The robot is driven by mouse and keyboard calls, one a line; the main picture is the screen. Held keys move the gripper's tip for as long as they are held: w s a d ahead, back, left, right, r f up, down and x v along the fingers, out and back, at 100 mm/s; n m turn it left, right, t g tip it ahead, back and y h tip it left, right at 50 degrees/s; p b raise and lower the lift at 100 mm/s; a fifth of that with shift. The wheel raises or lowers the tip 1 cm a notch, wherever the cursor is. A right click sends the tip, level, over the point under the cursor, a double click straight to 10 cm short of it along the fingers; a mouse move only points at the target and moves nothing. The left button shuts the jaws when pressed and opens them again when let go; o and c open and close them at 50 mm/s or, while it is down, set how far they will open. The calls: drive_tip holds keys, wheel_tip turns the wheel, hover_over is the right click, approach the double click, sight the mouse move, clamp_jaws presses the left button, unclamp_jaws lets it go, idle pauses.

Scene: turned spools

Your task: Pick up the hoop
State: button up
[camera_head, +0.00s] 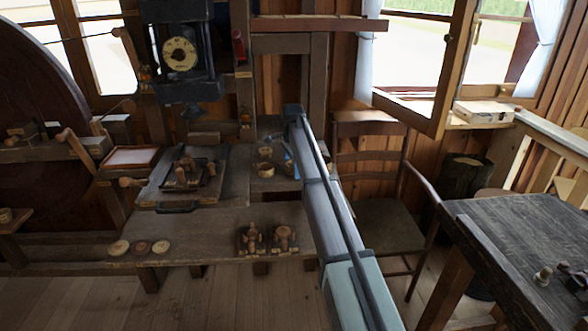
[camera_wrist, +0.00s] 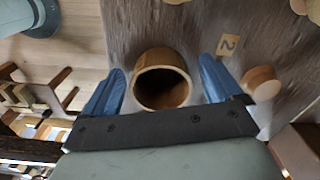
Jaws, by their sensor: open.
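The hoop is a short, round, hollow wooden ring (camera_wrist: 163,58) in the wrist view, with its dark open inside turned toward the camera. My gripper (camera_wrist: 160,82) is open, with one blue finger on each side of the ring. Small gaps seem to show between the ring and the fingers, though I cannot tell how close they are in depth. In the head view, my gripper (camera_head: 288,164) is over the workbench, partly hidden by my arm. A round wooden piece (camera_head: 264,170) lies just left of it; I cannot tell whether it is the hoop.
In the wrist view a tag marked "2" (camera_wrist: 228,45) and a small wooden disc (camera_wrist: 261,82) lie right of the ring. In the head view, wooden tools (camera_head: 183,172) stand left on the bench, a chair (camera_head: 372,218) is at right, and several discs (camera_head: 140,247) lie in front.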

drive_tip(key=c, duration=1)
drive_tip(key=shift+c, duration=0.2)
